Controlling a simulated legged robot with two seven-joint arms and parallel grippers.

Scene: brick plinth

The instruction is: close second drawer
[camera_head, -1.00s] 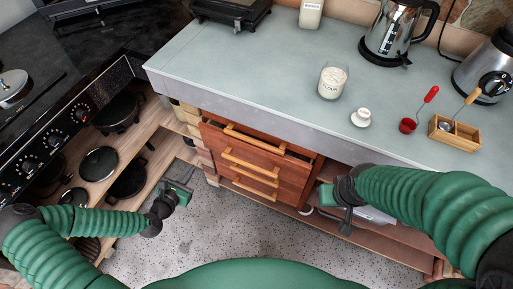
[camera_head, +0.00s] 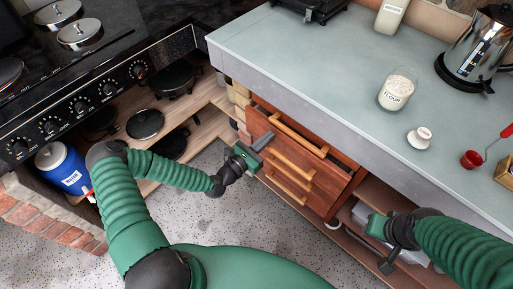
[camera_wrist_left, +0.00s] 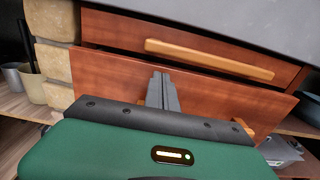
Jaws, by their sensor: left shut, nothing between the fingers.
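The wooden drawer unit under the counter shows several stacked bar handles. The second drawer (camera_head: 325,167) stands out partway, with a dark gap behind the top edge of its front. In the left wrist view its red-brown front (camera_wrist_left: 235,104) juts out below the top drawer (camera_wrist_left: 115,30), which has a long light handle. My left gripper (camera_head: 264,141) is shut and empty, its fingertips at the left part of the second drawer's front; I cannot tell whether they touch it. My gripper hides part of the lower handles in the wrist view. My right gripper (camera_head: 388,262) is by the lower shelf; its fingers are unclear.
The grey counter (camera_head: 320,65) overhangs the drawers. It holds a flour jar (camera_head: 397,92), a small white lidded pot (camera_head: 419,138) and a kettle (camera_head: 475,50). The stove (camera_head: 90,100) and shelves with pans stand at left. The speckled floor (camera_head: 270,225) is open.

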